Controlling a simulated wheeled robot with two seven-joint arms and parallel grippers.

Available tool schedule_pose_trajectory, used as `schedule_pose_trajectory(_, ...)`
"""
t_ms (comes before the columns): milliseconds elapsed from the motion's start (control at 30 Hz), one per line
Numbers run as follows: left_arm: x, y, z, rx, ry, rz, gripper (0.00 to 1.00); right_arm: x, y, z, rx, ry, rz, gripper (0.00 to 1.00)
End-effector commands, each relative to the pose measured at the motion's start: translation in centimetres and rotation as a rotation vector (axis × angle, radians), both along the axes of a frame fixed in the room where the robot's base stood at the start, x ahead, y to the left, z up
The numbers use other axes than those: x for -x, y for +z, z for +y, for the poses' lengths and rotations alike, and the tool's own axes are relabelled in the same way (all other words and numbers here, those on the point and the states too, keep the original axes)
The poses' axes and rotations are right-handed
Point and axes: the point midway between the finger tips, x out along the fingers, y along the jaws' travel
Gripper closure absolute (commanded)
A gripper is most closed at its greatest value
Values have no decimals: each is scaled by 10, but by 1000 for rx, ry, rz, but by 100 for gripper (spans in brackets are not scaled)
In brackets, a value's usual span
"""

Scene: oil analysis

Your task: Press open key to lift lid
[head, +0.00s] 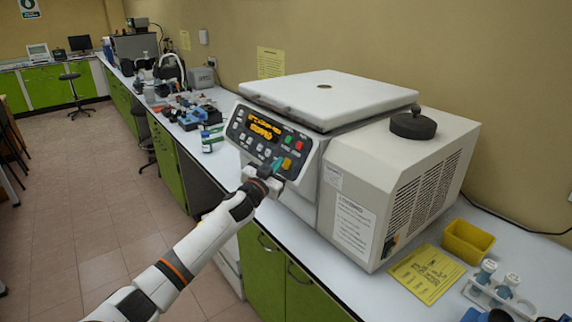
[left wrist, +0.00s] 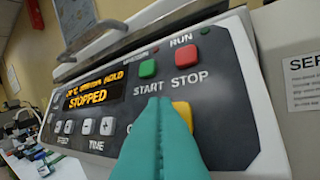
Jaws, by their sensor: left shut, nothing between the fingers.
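The centrifuge (head: 350,185) stands on the bench with its lid (head: 328,95) down. Its sloped control panel (head: 265,140) has a lit orange display (head: 265,127), which reads STOPPED in the left wrist view (left wrist: 95,95). A green START key (left wrist: 147,68) and a red STOP key (left wrist: 187,57) are above a yellow key (left wrist: 183,113). My left gripper (head: 278,164) is at the panel's lower right, fingers shut and empty. In the left wrist view its teal fingertips (left wrist: 166,105) overlap the yellow key's left part; I cannot tell whether they touch it. My right gripper is out of view.
A black knob-like object (head: 413,124) sits on top of the centrifuge's right part. A yellow bin (head: 468,241), a yellow sheet (head: 427,273) and a tube rack (head: 500,292) are on the bench at right. Bottles and tools clutter the bench farther left.

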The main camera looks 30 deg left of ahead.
Motion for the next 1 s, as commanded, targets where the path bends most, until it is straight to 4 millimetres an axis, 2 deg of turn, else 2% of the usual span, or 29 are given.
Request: schedule_pose_trajectory(1000,-9,-6,-4,1,0,0,100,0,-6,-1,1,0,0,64)
